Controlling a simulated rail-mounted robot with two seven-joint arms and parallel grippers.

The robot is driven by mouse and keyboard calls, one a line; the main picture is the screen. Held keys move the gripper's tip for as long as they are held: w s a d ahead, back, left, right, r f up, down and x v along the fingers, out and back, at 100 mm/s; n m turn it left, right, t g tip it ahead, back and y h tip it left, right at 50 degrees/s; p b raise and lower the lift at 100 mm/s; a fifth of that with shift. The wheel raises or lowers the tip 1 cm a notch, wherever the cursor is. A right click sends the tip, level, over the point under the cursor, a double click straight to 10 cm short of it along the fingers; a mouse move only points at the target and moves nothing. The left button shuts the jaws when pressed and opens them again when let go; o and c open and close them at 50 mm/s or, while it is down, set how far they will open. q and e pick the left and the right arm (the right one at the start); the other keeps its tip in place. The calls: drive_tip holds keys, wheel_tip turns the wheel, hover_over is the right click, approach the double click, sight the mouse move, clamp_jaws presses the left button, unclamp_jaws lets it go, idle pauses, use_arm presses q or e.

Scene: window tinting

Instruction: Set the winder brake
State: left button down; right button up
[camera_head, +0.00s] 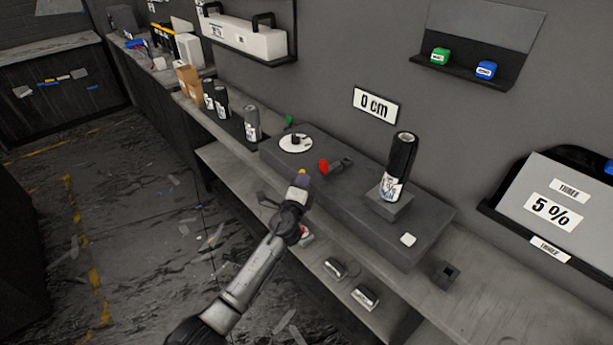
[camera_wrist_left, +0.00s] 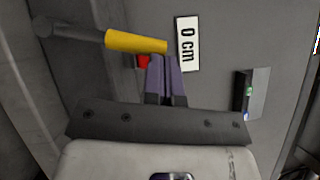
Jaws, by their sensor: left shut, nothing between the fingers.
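The winder is a long dark grey bench unit (camera_head: 345,208) with a white dial (camera_head: 296,143), a red-tipped part on a dark bracket (camera_head: 340,165) and a dark film roll (camera_head: 401,165) standing upright. My left gripper (camera_head: 301,180) is at the unit's front edge, left of the roll. In the left wrist view its purple fingers (camera_wrist_left: 166,72) are together and empty. A yellow-handled lever (camera_wrist_left: 136,41) crosses just beyond the fingertips; I cannot tell whether they touch. Its yellow end (camera_head: 302,171) shows beside the gripper. Red (camera_wrist_left: 142,62) shows behind it. I cannot tell which lever is the brake.
A "0 cm" sign (camera_head: 375,104) hangs on the wall behind. Several film rolls (camera_head: 221,100) stand at left. A shelf with green and blue blocks (camera_head: 461,74) is above.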

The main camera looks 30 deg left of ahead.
use_arm(q)
drive_tip(key=shift+w+a+r+n+g+p, duration=0.15)
drive_tip(key=shift+a+r+n+g+p, duration=0.1)
drive_tip(key=shift+a+p, duration=0.25)
drive_tip(key=shift+w+a+r+n+g+p, duration=0.15)
drive_tip(key=shift+a+r+n+p, duration=0.15)
drive_tip(key=shift+a, duration=0.2)
use_arm(e)
drive_tip(key=shift+a+r, duration=0.15)
drive_tip(key=shift+r, duration=1.1)
use_arm(q)
drive_tip(key=shift+a, duration=0.15)
drive_tip(key=w+d+p+v, duration=0.1)
drive_tip(key=d+p+v, duration=0.1)
drive_tip(key=v, duration=1)
drive_tip(key=shift+s+d, duration=0.45)
drive_tip(key=shift+d, duration=0.05)
use_arm(e)
drive_tip(key=shift+d+r, duration=0.2)
drive_tip(key=shift+r, duration=0.4)
drive_tip(key=shift+d+r, duration=0.2)
drive_tip(key=shift+r, duration=0.4)
drive_tip(key=shift+d, duration=0.2)
